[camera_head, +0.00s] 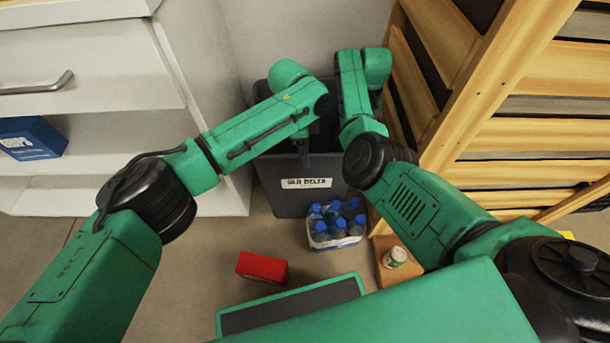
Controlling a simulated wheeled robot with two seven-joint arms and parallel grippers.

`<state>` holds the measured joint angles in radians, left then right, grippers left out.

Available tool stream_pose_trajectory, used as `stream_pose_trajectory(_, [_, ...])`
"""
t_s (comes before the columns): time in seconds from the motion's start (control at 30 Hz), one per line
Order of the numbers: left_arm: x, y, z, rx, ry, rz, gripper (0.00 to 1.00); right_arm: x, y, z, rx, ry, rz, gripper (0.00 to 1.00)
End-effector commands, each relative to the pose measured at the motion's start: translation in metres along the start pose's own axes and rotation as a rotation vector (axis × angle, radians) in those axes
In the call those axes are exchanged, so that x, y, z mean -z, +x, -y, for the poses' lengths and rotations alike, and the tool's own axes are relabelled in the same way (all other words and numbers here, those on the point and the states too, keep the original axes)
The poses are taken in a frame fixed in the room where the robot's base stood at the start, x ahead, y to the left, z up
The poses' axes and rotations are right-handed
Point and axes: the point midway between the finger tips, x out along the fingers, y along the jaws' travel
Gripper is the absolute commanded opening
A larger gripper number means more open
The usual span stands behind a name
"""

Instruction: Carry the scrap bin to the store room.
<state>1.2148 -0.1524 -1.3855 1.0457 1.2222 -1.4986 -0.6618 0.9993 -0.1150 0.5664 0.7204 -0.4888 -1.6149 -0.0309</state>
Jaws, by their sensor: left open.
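A dark grey bin (276,196) stands on the floor in the corner between the white shelving and the wooden slatted rack. Its white front label seems to read "OLD BELTS"; I cannot tell if it is the scrap bin. My left gripper (304,152) is open and points down at the bin's front rim, above the label. Only a small dark part of it shows, and I cannot tell whether it touches the rim. My right arm reaches over the bin's right side. Its gripper is hidden, and so is most of the bin's inside.
A pack of blue-capped bottles (336,226) stands right before the bin. A red box (262,268) lies on the floor nearer me. A can (394,257) stands on a brown box. White shelving (110,60) bounds the left, and the wooden rack (490,100) the right.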

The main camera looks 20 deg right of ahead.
Motion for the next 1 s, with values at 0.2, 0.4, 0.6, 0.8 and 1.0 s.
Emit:
stream_pose_trajectory(0.2, [0.000,0.023,0.000,0.000,-0.001,0.001,0.42,0.000,0.023,-0.001,-0.001,0.000,0.001,0.20])
stream_pose_trajectory(0.4, [0.000,0.025,0.000,0.001,0.000,-0.001,0.42,0.000,0.025,0.000,0.000,0.000,-0.001,0.20])
stream_pose_trajectory(0.6, [0.000,0.025,0.000,0.001,0.000,0.000,0.00,0.000,0.025,0.000,0.000,0.000,-0.001,0.00])
stream_pose_trajectory(0.8, [0.000,0.025,0.000,0.001,0.000,0.000,0.00,0.000,0.025,0.000,-0.001,0.000,-0.001,0.00])
stream_pose_trajectory(1.0, [0.000,0.025,0.000,0.000,0.000,0.000,0.00,0.000,0.024,0.000,-0.001,0.000,0.000,0.00])
